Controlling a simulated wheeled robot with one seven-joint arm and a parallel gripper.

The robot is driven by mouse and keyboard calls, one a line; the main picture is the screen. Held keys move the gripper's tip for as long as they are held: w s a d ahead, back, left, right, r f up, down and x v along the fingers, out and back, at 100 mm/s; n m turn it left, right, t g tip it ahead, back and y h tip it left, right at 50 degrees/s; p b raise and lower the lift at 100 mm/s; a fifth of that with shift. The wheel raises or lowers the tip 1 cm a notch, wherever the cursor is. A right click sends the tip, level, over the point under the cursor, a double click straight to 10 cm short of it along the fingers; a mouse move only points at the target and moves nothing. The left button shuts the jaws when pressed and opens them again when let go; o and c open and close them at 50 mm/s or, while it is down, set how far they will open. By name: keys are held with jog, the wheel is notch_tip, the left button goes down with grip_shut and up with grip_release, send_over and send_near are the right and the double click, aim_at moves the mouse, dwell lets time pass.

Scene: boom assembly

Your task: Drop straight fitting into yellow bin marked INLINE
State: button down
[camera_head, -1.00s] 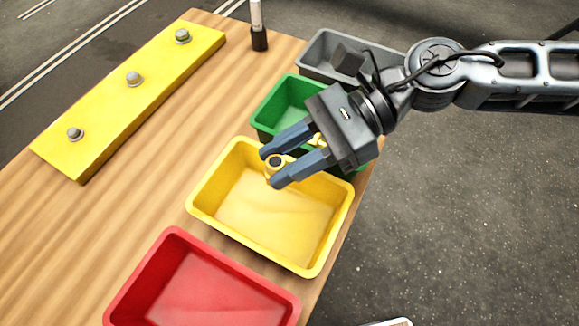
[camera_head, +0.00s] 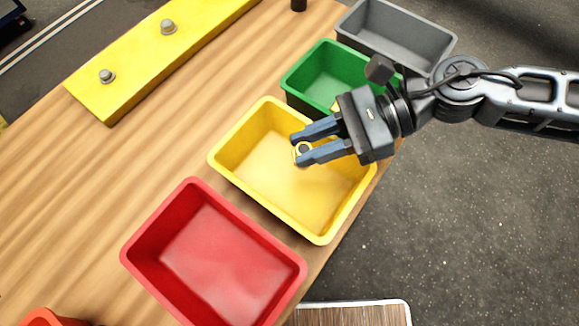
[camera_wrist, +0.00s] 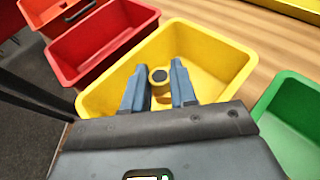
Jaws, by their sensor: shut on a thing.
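The straight fitting (camera_head: 303,149) is a small brass-coloured piece with a dark round opening. My gripper (camera_head: 300,150) is shut on it, one blue finger on each side. It also shows between the fingers in the wrist view (camera_wrist: 159,77). The yellow bin (camera_head: 240,190) stands on the wooden table, and the fitting is over its inside. The bin's floor looks empty where it shows; part is hidden by my gripper. No INLINE marking is readable in these views.
A red bin (camera_head: 147,235) stands on one side of the yellow bin. A green bin (camera_head: 290,85) and a grey bin (camera_head: 348,25) stand on the other. A yellow bar with bolts (camera_head: 135,65) lies at the back left. Bare table (camera_head: 90,180) is at the left.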

jog(key=c, duration=0.8)
grip_release()
jog(key=shift+b+v, duration=1.1)
jog(key=shift+v, duration=2.75)
